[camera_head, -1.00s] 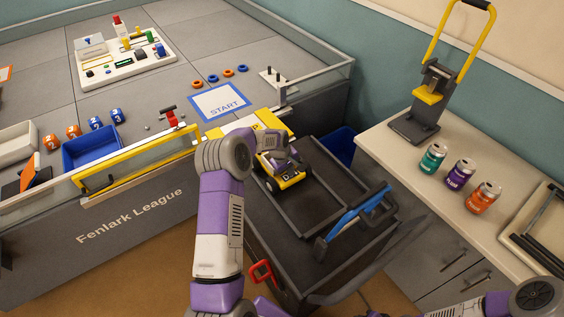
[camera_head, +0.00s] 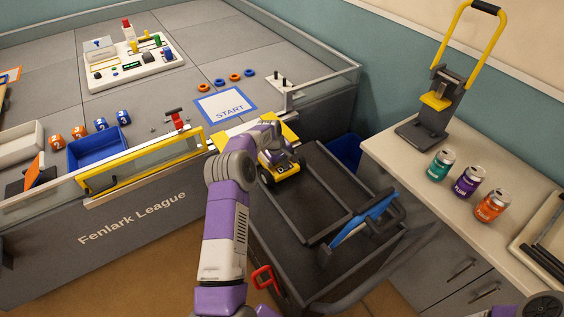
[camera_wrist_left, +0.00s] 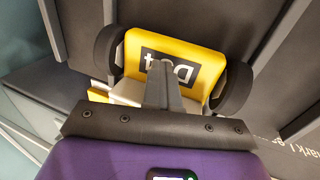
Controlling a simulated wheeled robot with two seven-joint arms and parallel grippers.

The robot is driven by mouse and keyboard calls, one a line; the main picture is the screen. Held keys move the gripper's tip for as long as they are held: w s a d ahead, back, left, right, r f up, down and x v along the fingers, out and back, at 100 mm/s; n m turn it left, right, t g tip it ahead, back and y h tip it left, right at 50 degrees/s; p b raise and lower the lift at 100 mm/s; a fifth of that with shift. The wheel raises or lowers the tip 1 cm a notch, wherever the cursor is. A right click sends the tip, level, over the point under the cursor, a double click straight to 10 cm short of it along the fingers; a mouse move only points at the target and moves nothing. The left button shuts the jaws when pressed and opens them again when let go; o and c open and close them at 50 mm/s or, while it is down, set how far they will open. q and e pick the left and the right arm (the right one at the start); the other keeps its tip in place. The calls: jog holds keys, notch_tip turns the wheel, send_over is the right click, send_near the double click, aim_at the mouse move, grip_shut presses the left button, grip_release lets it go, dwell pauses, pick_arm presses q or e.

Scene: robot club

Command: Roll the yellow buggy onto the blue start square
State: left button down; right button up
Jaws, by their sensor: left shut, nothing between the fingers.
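The yellow buggy (camera_head: 287,172) with dark wheels stands on the top of the grey cart, at the end near the game table. In the left wrist view its yellow panel with a "Dot" label (camera_wrist_left: 190,62) faces me, a wheel on each side. My left gripper (camera_head: 284,152) is shut and empty, right at the buggy; its closed fingers (camera_wrist_left: 163,85) overlap the panel in the wrist view. I cannot tell whether they touch it. The blue-edged start square (camera_head: 226,104) lies flat and empty on the table, beyond a yellow plate (camera_head: 222,136). My right gripper is out of view.
The grey cart (camera_head: 270,228) has raised rails and a blue-handled part (camera_head: 364,220). A yellow gate (camera_head: 140,166) runs along the table edge. A post block (camera_head: 282,92) and several rings stand near the start square. Cans (camera_head: 467,181) stand on the right counter.

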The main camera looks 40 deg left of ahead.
pick_arm(q)
jog(key=shift+w+a+f, duration=0.15)
jog(key=shift+a+f, duration=0.3)
jog(key=shift+a, duration=0.25)
jog(key=shift+d+r+p, duration=0.3)
jog(key=shift+r+p, duration=0.05)
jog(key=shift+r, duration=0.25)
jog(key=shift+d+r+p, duration=0.3)
jog(key=shift+r+p, duration=0.05)
jog(key=shift+r, duration=0.2)
jog(key=shift+r, duration=0.15)
notch_tip(320, 180, up, 9)
jog(key=p, duration=0.6)
